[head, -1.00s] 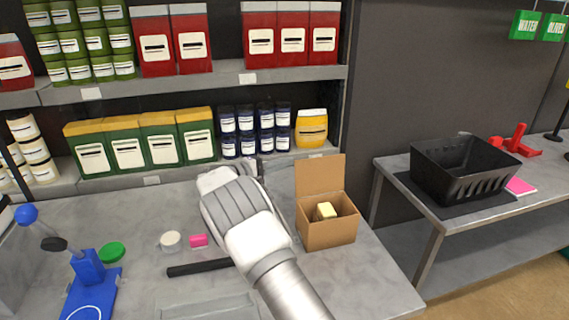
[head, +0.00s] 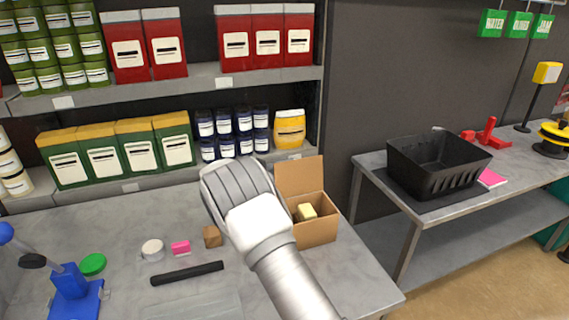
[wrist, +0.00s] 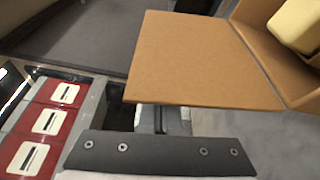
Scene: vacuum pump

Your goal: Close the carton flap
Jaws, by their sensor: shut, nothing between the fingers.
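The brown carton (head: 318,233) stands on the grey table, with its flap (head: 300,174) raised at the back. A pale yellow block (head: 306,211) sits inside. In the wrist view the flap (wrist: 195,60) spans the middle, with the yellow block (wrist: 297,25) at top right. My gripper (wrist: 165,120) shows at the flap's lower edge, shut and empty. The flap partly covers its fingers, and I cannot tell whether they touch it. In the head view my arm's wrist is just left of the carton and hides the fingers.
Shelves of jars, boxes and red packs line the back. A small brown block (head: 212,237), pink block (head: 180,247), white round lid (head: 152,249) and black bar (head: 187,273) lie left of my arm. A black basket (head: 437,165) stands on the right table.

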